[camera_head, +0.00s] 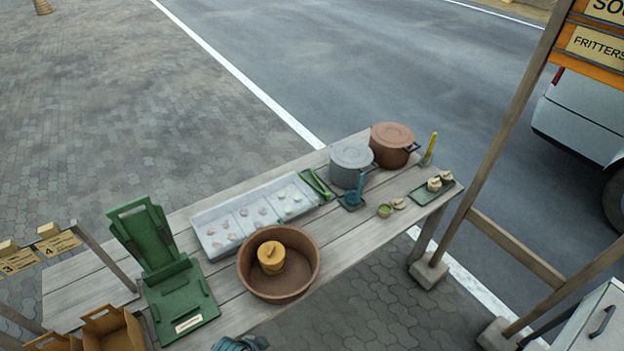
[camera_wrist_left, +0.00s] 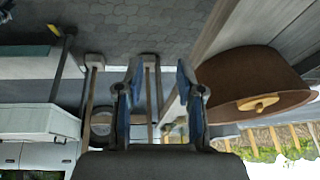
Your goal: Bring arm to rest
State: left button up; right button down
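The brown clay mortar (camera_head: 252,279) stands on the wooden bench with a wooden pestle (camera_head: 271,257) inside it. In the left wrist view, which appears upside down, the mortar (camera_wrist_left: 245,82) is at the right, with the pestle's knob (camera_wrist_left: 258,103) showing. My left gripper (camera_wrist_left: 158,75) has its two blue-padded fingers spread apart, with nothing between them, to one side of the mortar. A small blue-grey part shows at the bottom edge of the head view, just below the mortar; I cannot tell which arm it belongs to. My right gripper is not identifiable.
A green stand (camera_head: 182,299) is left of the mortar. Behind it lies a pale tray (camera_head: 228,204) with compartments. A grey pot (camera_head: 350,169) and a brown pot (camera_head: 392,150) stand toward the back right. Wooden posts (camera_head: 505,145) rise at the right. Bare planks lie right of the mortar.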

pick_arm(q)
jog(key=s+a+f+n+y, duration=0.1)
jog(key=s+a+n+y, duration=0.1)
jog(key=s+a+n, duration=0.55)
notch_tip(320, 180, down, 25)
jog(key=g, duration=0.1)
jog(key=s+a+f, duration=0.2)
jog(key=s+f, duration=0.7)
jog(key=s+a+f+g, duration=0.1)
jog(key=s+f, duration=0.7)
jog(key=s, duration=0.2)
jog(key=shift+a+f+g+y, duration=0.3)
jog(key=shift+a+f+y, duration=0.05)
jog(key=shift+a+y, duration=0.05)
